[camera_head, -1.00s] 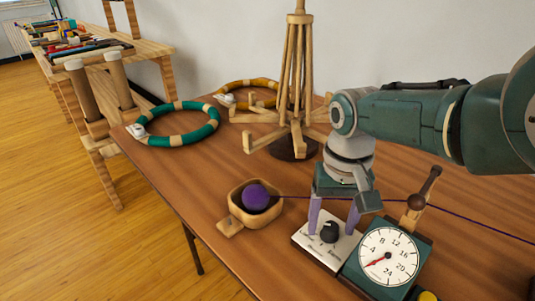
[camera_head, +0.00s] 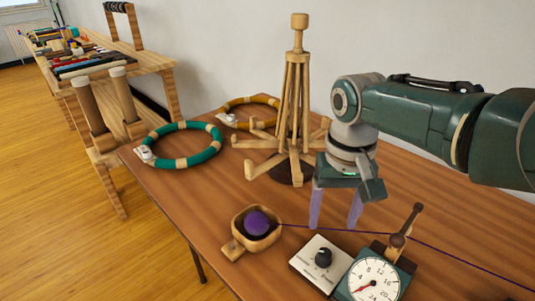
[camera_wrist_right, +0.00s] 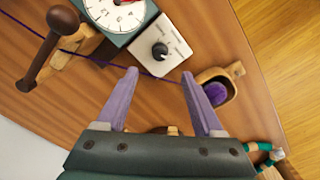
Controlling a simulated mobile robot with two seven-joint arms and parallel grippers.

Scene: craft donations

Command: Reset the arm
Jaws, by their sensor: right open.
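My right gripper (camera_head: 335,212) comes in from the right and points down over the table (camera_head: 215,215). Its two purple fingers are spread and empty, and they also show in the right wrist view (camera_wrist_right: 161,92). A white panel with a black knob (camera_head: 322,258) lies in front of the fingers, apart from them. A green box with a white dial (camera_head: 374,281) joins it on the right. A wooden bowl (camera_head: 237,244) with a purple yarn ball (camera_head: 257,223) stands left of the fingers. My left gripper is not in view.
A wooden swift (camera_head: 298,110) stands just behind and left of my right gripper. A green hoop (camera_head: 182,146) and a yellow-brown hoop (camera_head: 251,109) lie farther left. Purple yarn (camera_head: 385,237) runs from the bowl past the winder's handle (camera_head: 407,226). A cluttered bench stands at the back left.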

